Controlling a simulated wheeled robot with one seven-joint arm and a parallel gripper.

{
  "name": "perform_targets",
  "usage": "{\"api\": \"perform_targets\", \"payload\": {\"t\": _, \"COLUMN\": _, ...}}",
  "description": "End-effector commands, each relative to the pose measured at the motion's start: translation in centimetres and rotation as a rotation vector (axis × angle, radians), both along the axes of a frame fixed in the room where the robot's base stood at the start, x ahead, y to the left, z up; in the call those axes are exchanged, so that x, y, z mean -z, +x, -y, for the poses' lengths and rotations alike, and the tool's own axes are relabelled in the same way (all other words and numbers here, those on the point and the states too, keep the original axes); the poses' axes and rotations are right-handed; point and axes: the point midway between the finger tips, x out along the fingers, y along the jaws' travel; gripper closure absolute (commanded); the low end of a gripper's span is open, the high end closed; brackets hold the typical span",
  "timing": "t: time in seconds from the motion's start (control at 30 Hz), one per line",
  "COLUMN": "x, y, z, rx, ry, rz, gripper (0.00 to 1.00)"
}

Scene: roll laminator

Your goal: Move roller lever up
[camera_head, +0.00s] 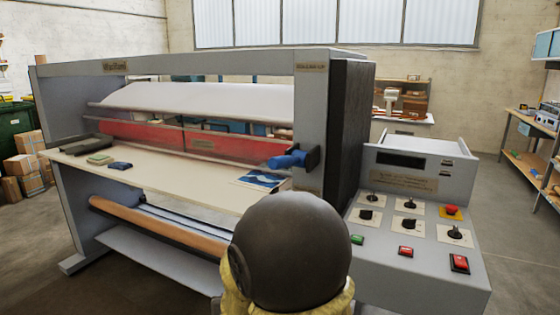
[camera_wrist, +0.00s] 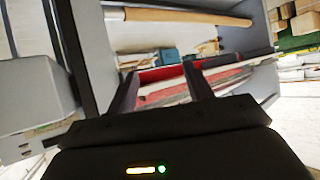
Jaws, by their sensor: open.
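The laminator (camera_head: 309,110) fills the left and middle of the head view. A blue-handled lever (camera_head: 287,160) sits on a dark mount on the inner face of its right post, its handle pointing left and roughly level. I cannot make out this lever in the wrist view. My gripper (camera_wrist: 160,72) shows in the wrist view with two dark fingers spread apart and nothing seen between them. In the head view my dark, rounded arm part stands in front of the laminator, below the lever, and the fingers are hidden.
A control panel (camera_head: 385,258) with knobs and buttons stands to the right of the laminator. The laminator's bed (camera_head: 190,185) holds small pads and a blue picture sheet (camera_head: 260,180). A red roller (camera_head: 150,133) lies behind it. Shelves (camera_head: 525,155) stand far right; the floor between is open.

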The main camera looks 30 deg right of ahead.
Motion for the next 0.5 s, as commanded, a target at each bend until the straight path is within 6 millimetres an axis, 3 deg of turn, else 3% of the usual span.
{"api": "perform_targets", "payload": {"t": 0.03, "x": -2.4, "y": 0.8, "z": 0.4, "rx": 0.032, "ry": -0.03, "rz": 0.056, "gripper": 0.49}}
{"api": "perform_targets", "payload": {"t": 0.23, "x": -9.1, "y": 2.5, "z": 3.1, "rx": 0.197, "ry": -0.2, "rz": 0.3, "gripper": 0.49}}
{"api": "perform_targets", "payload": {"t": 0.5, "x": -18.8, "y": 1.0, "z": 4.9, "rx": 0.407, "ry": -0.515, "rz": 0.59, "gripper": 0.49}}
